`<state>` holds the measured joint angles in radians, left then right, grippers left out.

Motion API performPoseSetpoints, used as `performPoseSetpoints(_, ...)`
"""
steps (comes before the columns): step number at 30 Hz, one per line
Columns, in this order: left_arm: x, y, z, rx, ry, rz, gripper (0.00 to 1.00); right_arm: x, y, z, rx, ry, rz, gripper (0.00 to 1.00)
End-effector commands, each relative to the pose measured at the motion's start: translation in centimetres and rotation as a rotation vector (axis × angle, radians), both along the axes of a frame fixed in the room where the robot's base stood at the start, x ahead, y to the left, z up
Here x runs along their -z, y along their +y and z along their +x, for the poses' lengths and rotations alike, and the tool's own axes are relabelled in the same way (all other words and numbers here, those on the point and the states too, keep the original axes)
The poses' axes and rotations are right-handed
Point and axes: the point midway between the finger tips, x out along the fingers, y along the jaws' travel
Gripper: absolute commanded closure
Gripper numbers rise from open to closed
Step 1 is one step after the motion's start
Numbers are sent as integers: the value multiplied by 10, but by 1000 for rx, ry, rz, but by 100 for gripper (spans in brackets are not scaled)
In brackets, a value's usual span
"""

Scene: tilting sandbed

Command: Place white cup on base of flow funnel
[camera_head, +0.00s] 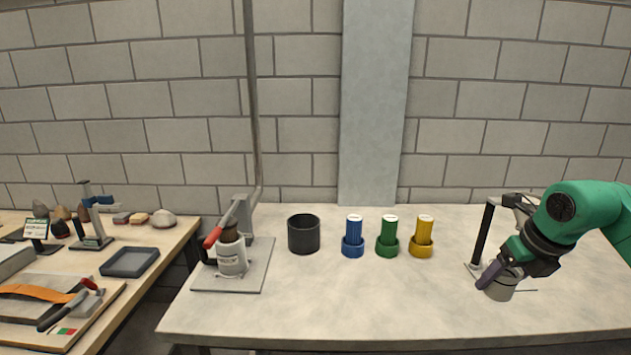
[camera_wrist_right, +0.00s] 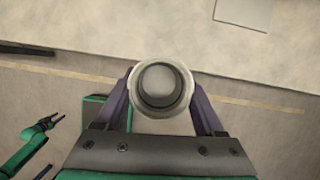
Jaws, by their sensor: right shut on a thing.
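My right gripper (camera_head: 497,276) is shut on a pale grey-white cup (camera_head: 501,290) at the right of the head view. In the right wrist view the cup (camera_wrist_right: 160,86) is seen from above, its round mouth between the two fingers (camera_wrist_right: 160,110). A stand with a black post (camera_head: 483,235), which looks like the flow funnel, is just behind and left of the cup. Its base (camera_head: 472,268) is partly in view; my right arm hides part of the stand. A green arm with a small dark gripper (camera_wrist_right: 55,120), apparently my left, shows in the wrist view; its jaws are too small to tell.
On the pale table (camera_head: 350,305) stand a black container (camera_head: 304,235), blue (camera_head: 353,236), green (camera_head: 388,236) and yellow (camera_head: 422,237) cylinders, and a device with a red handle (camera_head: 212,237). A wooden table (camera_head: 165,248) with tools is at left. The front middle is clear.

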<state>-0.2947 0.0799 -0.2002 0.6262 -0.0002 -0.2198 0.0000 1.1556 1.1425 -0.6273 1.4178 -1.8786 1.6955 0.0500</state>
Motion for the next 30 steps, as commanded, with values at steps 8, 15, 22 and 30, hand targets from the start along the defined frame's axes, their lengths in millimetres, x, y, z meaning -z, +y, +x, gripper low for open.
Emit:
performPoseSetpoints(8, 0, 0, -4, -1, 7, 0, 50, 42, 36, -6, -490, 4, 6, 83)
performPoseSetpoints(15, 1, 1, -7, -1, 12, 1, 50, 97, 86, -26, -1215, 2, 16, 83)
performPoseSetpoints(22, 1, 1, -7, -1, 12, 1, 50, 156, 137, -68, -2065, 3, 18, 83)
performPoseSetpoints(30, 1, 1, -7, -1, 12, 1, 50, 210, 179, -132, -2930, 2, 19, 83)
